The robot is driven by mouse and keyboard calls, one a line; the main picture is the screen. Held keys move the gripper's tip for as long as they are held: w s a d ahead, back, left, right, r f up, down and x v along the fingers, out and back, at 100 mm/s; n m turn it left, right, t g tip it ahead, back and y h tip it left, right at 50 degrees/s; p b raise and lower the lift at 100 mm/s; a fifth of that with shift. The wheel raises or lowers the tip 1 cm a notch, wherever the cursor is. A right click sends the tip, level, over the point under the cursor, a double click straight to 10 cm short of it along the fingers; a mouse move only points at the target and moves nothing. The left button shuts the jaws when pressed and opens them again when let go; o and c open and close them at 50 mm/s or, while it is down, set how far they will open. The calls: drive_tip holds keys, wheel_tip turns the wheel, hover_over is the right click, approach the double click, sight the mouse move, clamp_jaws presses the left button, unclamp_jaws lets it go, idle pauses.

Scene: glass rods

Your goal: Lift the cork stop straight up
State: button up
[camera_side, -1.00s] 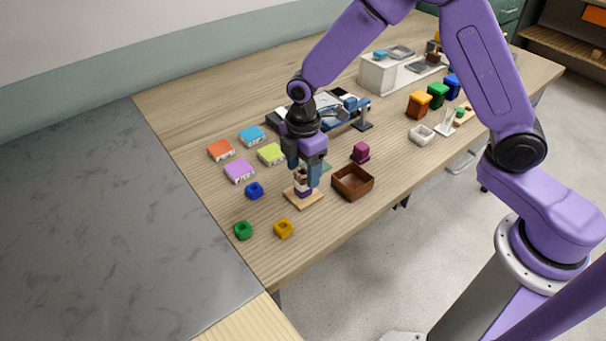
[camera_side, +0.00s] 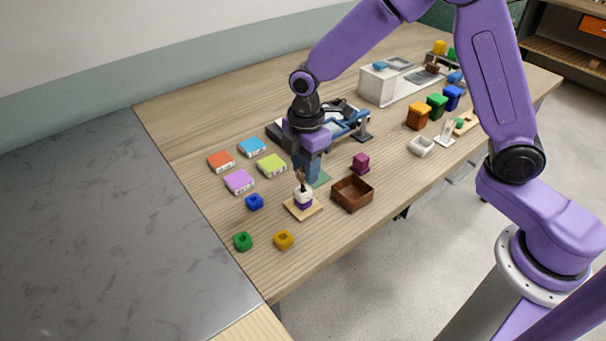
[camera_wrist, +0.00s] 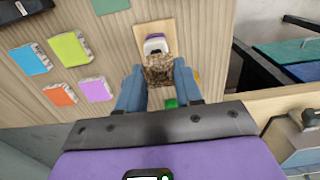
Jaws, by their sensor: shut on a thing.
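The cork stop (camera_wrist: 158,70) is speckled brown and sits between the two fingertips in the wrist view. My gripper (camera_wrist: 157,80) is shut on it. In the side view the cork (camera_side: 300,176) shows as a small brown piece, partly hidden by the blue-grey fingers of my gripper (camera_side: 305,176). Below it stands a small white-and-purple piece (camera_side: 303,198) on a thin wooden board (camera_side: 292,211). The white top of that piece (camera_wrist: 155,44) shows just past the cork in the wrist view. I cannot tell whether a gap separates cork and piece.
A brown open box (camera_side: 352,193) stands close to the right of the board. A blue block (camera_side: 254,202), a green block (camera_side: 242,241) and a yellow block (camera_side: 283,240) lie to the left and in front. Several flat coloured boxes (camera_side: 240,181) lie farther left.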

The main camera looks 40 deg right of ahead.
drive_tip(key=s+d+r, duration=0.5)
drive_tip(key=s+r, duration=0.4)
drive_tip(key=s, duration=0.3)
drive_tip(key=shift+s, duration=0.2)
drive_tip(key=shift+d, duration=0.1)
